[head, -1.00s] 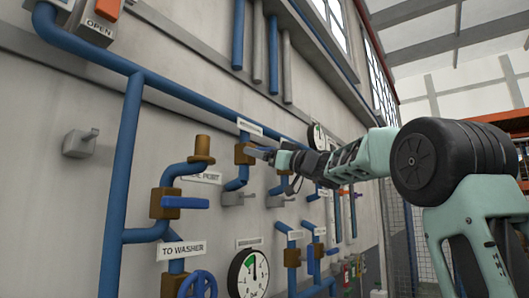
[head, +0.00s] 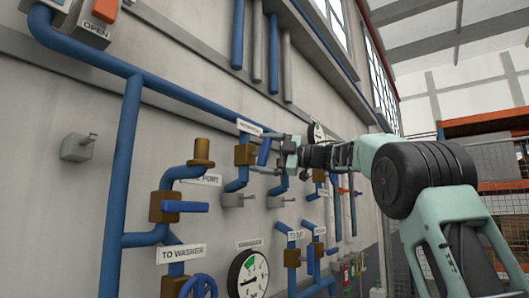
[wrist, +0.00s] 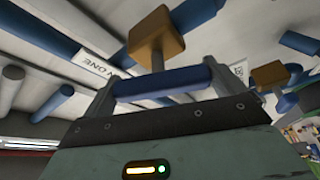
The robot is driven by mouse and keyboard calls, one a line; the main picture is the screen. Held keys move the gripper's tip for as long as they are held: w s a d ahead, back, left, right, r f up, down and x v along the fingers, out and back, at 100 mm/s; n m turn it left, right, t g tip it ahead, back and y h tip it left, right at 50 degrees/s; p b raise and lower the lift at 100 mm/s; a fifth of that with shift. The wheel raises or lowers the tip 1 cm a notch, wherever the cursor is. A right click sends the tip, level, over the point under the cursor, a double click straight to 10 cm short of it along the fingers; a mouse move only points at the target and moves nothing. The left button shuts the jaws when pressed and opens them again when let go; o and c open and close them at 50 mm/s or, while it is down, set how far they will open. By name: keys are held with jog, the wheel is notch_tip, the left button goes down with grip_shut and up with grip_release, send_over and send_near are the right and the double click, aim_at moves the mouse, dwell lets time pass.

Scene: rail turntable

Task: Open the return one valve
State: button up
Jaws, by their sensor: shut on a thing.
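The return one valve has a brown body (head: 244,154) on a blue pipe, under a small white label (head: 249,127). Its blue handle (head: 264,152) stands steeply, close to upright, in the head view. My gripper (head: 271,153) is shut on this handle, one finger above it and one below. In the wrist view the blue handle (wrist: 162,81) lies across between the two fingertips, with the brown body (wrist: 156,36) and its stem behind it. A label (wrist: 97,65) beside it there shows letters ending in "N ONE"; the rest is hidden.
A similar brown valve with a blue handle (head: 184,206) is at lower left. Below it are a blue handwheel (head: 198,286) and a round gauge (head: 248,274). Grey wall brackets (head: 238,199) sit just under the gripped valve.

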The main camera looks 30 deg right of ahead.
jog(key=shift+n+g, duration=0.5)
jog(key=shift+n, duration=0.7)
jog(key=shift+f, duration=0.1)
jog(key=o, duration=0.6)
jog(key=b+v, duration=0.1)
jog(key=v, duration=0.4)
jog(key=b+v, duration=0.2)
jog(key=v, duration=0.4)
jog(key=b+v, duration=0.2)
jog(key=v, duration=0.4)
jog(key=shift+s+r, duration=0.25)
